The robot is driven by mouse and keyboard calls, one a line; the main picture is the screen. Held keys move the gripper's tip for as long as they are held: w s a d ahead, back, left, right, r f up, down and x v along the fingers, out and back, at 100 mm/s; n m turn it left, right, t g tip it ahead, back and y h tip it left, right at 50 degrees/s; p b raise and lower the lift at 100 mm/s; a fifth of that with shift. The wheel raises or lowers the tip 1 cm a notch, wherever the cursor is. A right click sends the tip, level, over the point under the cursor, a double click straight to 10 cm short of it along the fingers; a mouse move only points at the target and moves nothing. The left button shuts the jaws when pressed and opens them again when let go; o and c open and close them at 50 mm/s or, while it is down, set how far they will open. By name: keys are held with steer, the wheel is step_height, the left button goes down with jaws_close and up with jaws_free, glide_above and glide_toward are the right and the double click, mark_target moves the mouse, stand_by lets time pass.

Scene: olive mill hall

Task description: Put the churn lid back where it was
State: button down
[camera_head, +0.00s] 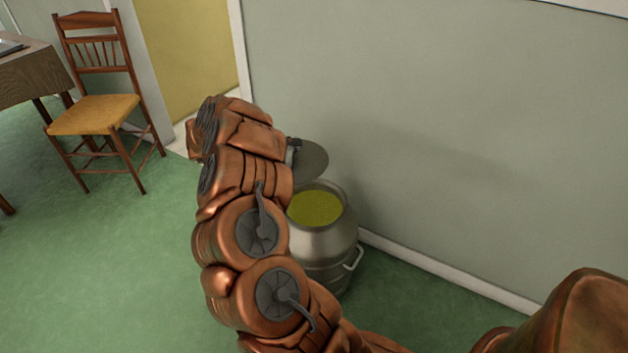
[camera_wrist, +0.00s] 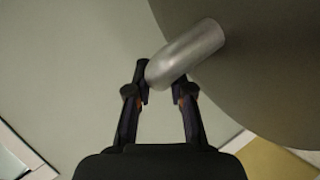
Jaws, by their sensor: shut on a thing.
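The churn (camera_head: 325,248) is a grey metal can standing on the floor by the wall. Its mouth is open and shows yellow-green oil (camera_head: 315,208) inside. The churn lid (camera_head: 311,158) is a dark grey disc held above the far side of the mouth, apart from it. In the wrist view the lid (camera_wrist: 265,75) fills the upper right, with its silvery handle (camera_wrist: 187,54) between the fingers. My gripper (camera_wrist: 160,88) is shut on that handle. In the head view my arm hides most of the gripper and part of the lid.
A grey-green wall (camera_head: 430,130) with a white skirting board (camera_head: 450,273) runs close behind the churn. A wooden chair (camera_head: 95,115) with a yellow seat and a table (camera_head: 35,75) stand at the left. The green floor (camera_head: 110,260) between them and my arm is clear.

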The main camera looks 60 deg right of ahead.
mark_target(315, 170)
steer(key=s+f+m+g+b, duration=0.1)
steer(key=s+f, duration=0.1)
steer(key=s+f+m+g+y, duration=0.1)
steer(key=s+f, duration=0.1)
steer(key=s, duration=0.1)
steer(key=s+f+m+g+b, duration=0.1)
steer(key=s+f, duration=0.1)
steer(key=s, duration=0.1)
steer(key=shift+d+f+y+b, duration=0.1)
steer(key=shift+d+y+b, duration=0.1)
steer(key=shift+y+b, duration=0.2)
step_height(315, 170, down, 6)
steer(key=b, duration=0.8)
steer(key=shift+f, duration=0.25)
steer(key=shift+f+p, duration=0.35)
steer(key=shift+f, duration=0.1)
steer(key=c, duration=0.9)
jaws_free()
steer(key=shift+f, duration=0.1)
steer(key=shift+c, duration=0.2)
steer(key=v, duration=1.2)
steer(key=shift+w, duration=0.2)
steer(key=shift+d, duration=0.1)
